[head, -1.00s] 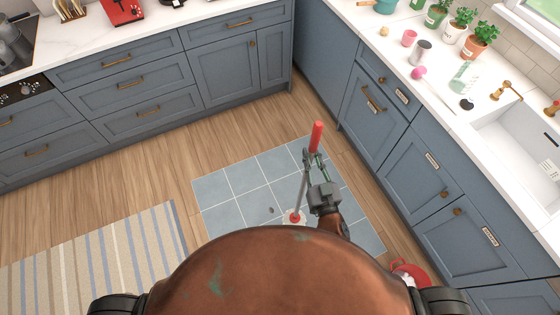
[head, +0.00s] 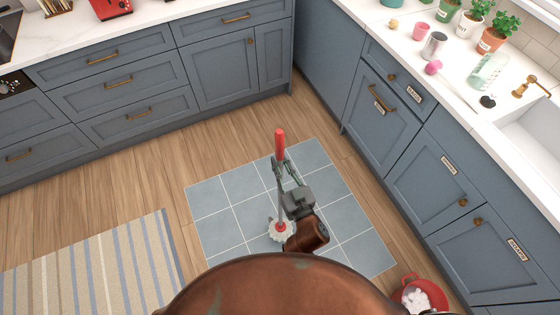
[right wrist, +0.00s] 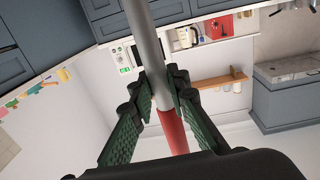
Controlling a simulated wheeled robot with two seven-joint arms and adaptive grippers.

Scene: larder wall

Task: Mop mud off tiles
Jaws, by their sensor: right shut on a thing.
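The mop has a red grip (head: 279,145), a thin grey shaft and a white string head (head: 283,234) with a red hub. Its head rests on the blue-grey tiles (head: 225,220), near their middle. My right gripper (head: 281,172) is shut on the mop just below the red grip. The right wrist view shows the grey shaft (right wrist: 147,45) and red grip (right wrist: 173,130) between the green-padded fingers (right wrist: 160,88). The mop stands nearly upright. No mud shows on the bare tiles; whether any lies under the head is hidden. My left gripper is out of view.
A red bucket (head: 437,290) with white contents stands on the wood floor at the lower right. A striped rug (head: 90,270) lies at the left. Blue cabinets (head: 120,85) line the back and right. The tiles around the mop are clear.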

